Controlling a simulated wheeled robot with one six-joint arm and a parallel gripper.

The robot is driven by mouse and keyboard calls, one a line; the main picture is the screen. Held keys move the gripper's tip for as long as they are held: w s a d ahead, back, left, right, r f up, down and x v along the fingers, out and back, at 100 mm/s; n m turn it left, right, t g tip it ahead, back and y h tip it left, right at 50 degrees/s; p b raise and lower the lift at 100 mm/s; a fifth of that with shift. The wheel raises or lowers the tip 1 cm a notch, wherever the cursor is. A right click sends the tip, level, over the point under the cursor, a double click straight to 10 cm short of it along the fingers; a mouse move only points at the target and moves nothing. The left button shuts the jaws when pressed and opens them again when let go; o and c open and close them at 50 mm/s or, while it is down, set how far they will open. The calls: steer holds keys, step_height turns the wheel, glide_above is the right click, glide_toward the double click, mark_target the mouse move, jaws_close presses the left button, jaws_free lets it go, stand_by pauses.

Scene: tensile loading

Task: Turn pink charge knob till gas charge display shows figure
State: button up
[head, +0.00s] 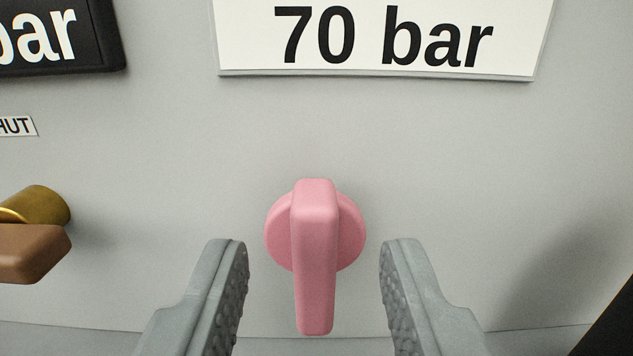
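The pink charge knob (315,255) is mounted on a grey panel in the middle of the view. Its raised bar stands upright in the picture, over a round pink base. My gripper (314,260) is open, with one grey padded finger to the left of the knob and one to the right. A clear gap shows on both sides, and neither finger touches the knob. A black display (60,55) at the top left is cut off by the frame; only "bar" in white letters shows, and its number is out of view.
A white plate (380,40) reading "70 bar" is on the panel above the knob. A brown lever (30,252) on a brass stem (45,204) sticks out at the left, near my left finger. A partly cut-off label (15,126) ends in "AUT" or similar. The panel right of the knob is bare.

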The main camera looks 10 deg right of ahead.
mark_target(315, 235)
steer(key=shift+x, duration=2.5)
steer(key=shift+c, duration=0.5)
